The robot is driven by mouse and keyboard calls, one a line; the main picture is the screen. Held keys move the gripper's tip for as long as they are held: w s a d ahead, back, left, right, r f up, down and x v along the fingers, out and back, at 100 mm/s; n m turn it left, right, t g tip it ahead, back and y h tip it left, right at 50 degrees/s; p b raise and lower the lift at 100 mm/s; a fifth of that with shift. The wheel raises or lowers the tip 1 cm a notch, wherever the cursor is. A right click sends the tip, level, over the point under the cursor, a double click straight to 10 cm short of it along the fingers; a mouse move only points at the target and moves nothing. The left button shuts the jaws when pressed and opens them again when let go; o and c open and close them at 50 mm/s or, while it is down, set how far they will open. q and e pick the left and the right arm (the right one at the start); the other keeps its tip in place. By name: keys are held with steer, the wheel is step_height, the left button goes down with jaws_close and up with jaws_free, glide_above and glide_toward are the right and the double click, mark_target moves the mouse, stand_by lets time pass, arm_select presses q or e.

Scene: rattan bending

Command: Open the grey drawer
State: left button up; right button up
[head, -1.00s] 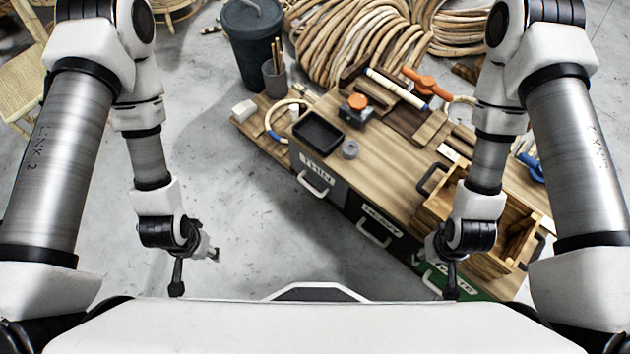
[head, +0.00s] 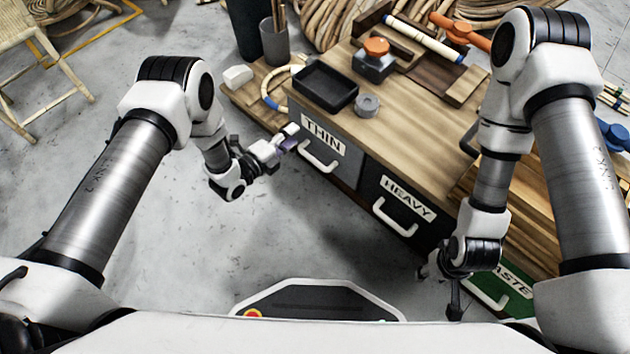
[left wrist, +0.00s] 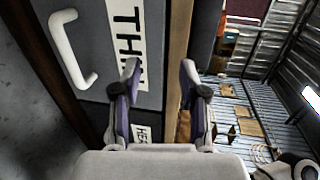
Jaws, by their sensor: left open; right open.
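The grey drawer (head: 347,174) is the one labelled THIN, at the left end of the wooden workbench. It looks shut. Its white handle (head: 318,160) is a bent bar below the label; in the left wrist view the handle (left wrist: 68,50) is at the upper left, left of my fingers. My left gripper (head: 291,139) is open and empty, close to the drawer front near its upper left corner. In the left wrist view the two purple-sided fingers (left wrist: 159,72) stand apart, with the handle outside them. My right gripper (head: 440,284) is open, low near the green drawer.
A black drawer labelled HEAVY (head: 376,172) and a green drawer (head: 482,287) are on the same bench front. A black tray (head: 325,88), grey tape roll (head: 367,104) and orange-topped device (head: 375,58) are on top. Floor (head: 300,235) before the bench is clear.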

arm_select(q)
steer(key=b, duration=0.7)
glide_toward(315, 159)
steer(key=w+d+f, duration=0.1)
steer(key=w, duration=0.1)
steer(key=shift+g, duration=0.3)
steer(key=b+x, duration=0.3)
steer(key=x, duration=0.4)
steer(key=shift+w+d+f+b, duration=0.1)
steer(key=shift+d+f+b, duration=0.1)
steer(key=shift+d+b, duration=0.25)
steer(key=shift+r, duration=0.1)
jaws_close()
arm_select(e)
step_height(315, 159, down, 14)
steer(key=shift+f, duration=0.25)
